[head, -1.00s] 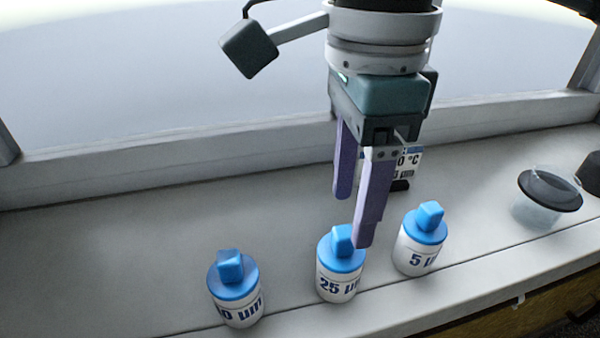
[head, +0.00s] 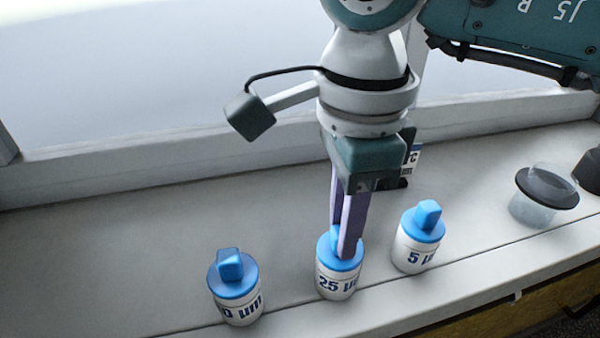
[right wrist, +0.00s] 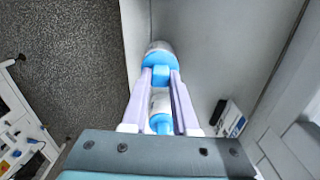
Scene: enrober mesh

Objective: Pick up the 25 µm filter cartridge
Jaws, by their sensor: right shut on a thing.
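The 25 µm filter cartridge (head: 336,283) is a white cylinder with a blue lid and a blue square knob. It stands upright on the grey ledge, in the middle of a row of similar cartridges. My right gripper (head: 345,248) points down from above, its purple fingers shut on the knob. In the right wrist view, the knob (right wrist: 160,76) sits between the two fingertips (right wrist: 160,72). The near finger hides part of the knob and lid in the head view. My left gripper is in neither view.
The 5 µm cartridge (head: 413,255) stands close on the right. Another cartridge (head: 240,308), its label partly turned away, stands to the left. A clear cup with a dark lid (head: 547,188) is further right. A small sign (head: 411,160) stands behind my gripper, near the window frame.

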